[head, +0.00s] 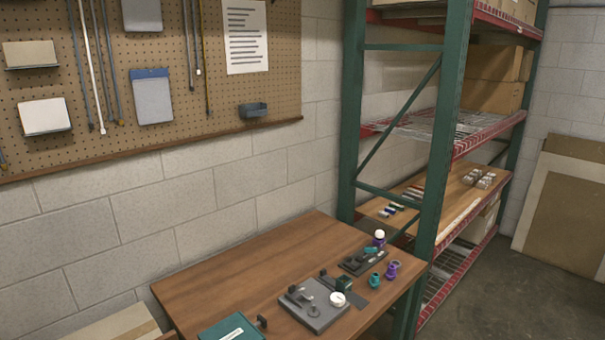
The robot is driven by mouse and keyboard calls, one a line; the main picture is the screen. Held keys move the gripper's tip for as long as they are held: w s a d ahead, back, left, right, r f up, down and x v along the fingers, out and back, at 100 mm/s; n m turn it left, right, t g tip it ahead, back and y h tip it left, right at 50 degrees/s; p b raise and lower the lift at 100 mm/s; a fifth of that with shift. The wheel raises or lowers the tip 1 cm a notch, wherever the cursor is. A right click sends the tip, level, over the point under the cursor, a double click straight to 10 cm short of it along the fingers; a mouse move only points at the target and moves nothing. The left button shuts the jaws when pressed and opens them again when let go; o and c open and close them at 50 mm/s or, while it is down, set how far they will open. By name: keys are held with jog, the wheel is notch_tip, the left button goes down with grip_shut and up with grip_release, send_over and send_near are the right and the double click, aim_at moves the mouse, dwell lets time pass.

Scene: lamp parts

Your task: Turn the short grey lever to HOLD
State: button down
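A grey board (321,317) lies on the near right part of the wooden table. Small dark and grey fittings (299,292) stand on its left part, and one of them could be the short grey lever; it is too small to tell. A round white piece (337,299) sits on the board's right part. A darker plate (352,267) behind it carries a teal, lever-like piece (370,251). No HOLD marking is readable, and the lever's position cannot be told. My gripper is not in view.
A dark green block (343,284), a teal piece (374,280), purple pieces (391,270) and a white-topped purple piece (379,238) stand nearby. A teal folder (231,328) lies at the front. The table's (230,275) back left is clear. A green-posted rack (440,150) stands close right.

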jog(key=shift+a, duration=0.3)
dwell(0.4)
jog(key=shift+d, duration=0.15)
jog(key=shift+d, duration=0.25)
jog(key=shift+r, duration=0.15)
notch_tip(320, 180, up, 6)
jog(key=p, duration=0.3)
dwell(0.3)
